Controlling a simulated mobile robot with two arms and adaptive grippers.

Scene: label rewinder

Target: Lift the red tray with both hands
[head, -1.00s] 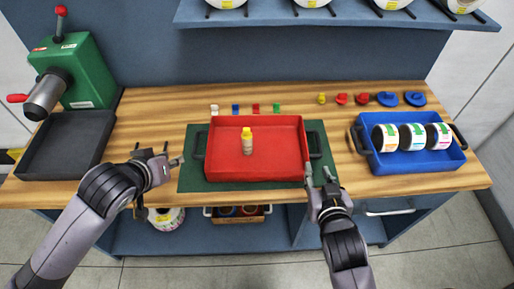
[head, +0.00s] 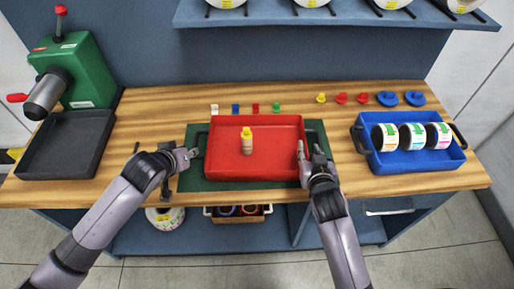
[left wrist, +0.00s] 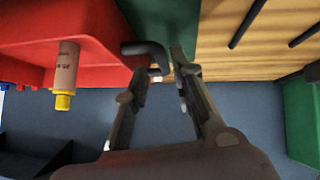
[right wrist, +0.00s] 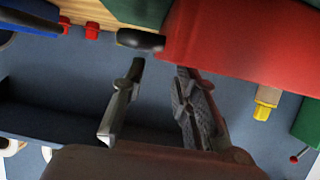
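The red tray (head: 275,160) sits on the green mat (head: 187,180) at the middle of the table. It has a dark handle at each short side. A yellow-capped bottle (head: 247,145) stands upright in it. My left gripper (head: 192,154) is at the tray's left side; in the left wrist view its open fingers (left wrist: 162,70) are at the dark left handle (left wrist: 150,52), close around it. My right gripper (head: 308,150) is at the tray's right side; in the right wrist view its open fingers (right wrist: 160,80) are just short of the right handle (right wrist: 140,40). Contact is unclear.
A blue tray (head: 415,164) with label rolls stands to the right. A dark tray (head: 62,145) and a green machine (head: 85,75) are at the left. Small coloured pieces line the table's back. A shelf (head: 340,15) with rolls hangs above.

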